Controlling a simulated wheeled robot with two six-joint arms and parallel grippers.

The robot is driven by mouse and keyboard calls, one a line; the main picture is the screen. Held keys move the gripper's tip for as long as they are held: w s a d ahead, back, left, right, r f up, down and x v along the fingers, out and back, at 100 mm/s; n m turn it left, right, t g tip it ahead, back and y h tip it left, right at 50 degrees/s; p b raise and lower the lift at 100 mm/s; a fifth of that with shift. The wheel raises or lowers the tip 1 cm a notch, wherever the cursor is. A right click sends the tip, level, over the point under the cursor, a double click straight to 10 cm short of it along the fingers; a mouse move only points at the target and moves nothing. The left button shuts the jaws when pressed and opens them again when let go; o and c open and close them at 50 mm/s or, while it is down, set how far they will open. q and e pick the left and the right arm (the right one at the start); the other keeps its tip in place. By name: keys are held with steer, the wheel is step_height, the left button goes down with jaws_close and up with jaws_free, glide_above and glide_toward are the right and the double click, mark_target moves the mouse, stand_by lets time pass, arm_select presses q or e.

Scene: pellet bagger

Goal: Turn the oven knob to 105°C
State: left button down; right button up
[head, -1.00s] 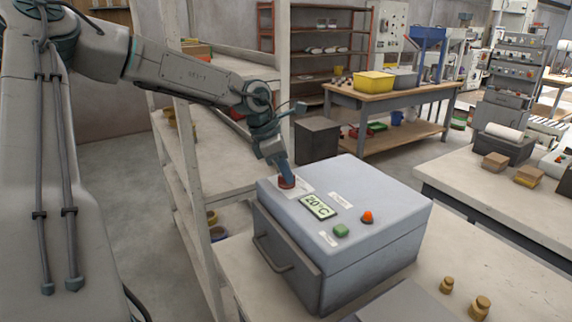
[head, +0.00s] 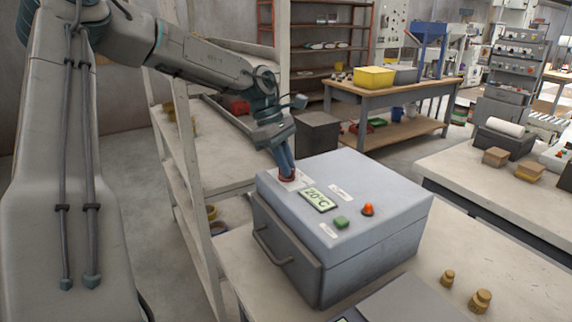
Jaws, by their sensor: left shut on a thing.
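The oven is a blue-grey box (head: 385,225) with a front handle (head: 274,248), standing on the pale bench. My left gripper (head: 286,172) points down and is shut on the knob, whose upper part the fingers hide. The display (head: 318,198) reads 20°C. A green button (head: 341,222) and an orange-red lamp or button (head: 368,209) are also on the top. My right gripper is not in view.
Two brass weights (head: 480,300) stand on the bench (head: 440,265) right of the oven. A grey plate (head: 405,300) lies in front of it. A white shelf rack (head: 190,190) stands close behind my left arm.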

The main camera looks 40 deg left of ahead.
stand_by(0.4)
arm_select(q)
steer(key=c, duration=1.5)
jaws_free()
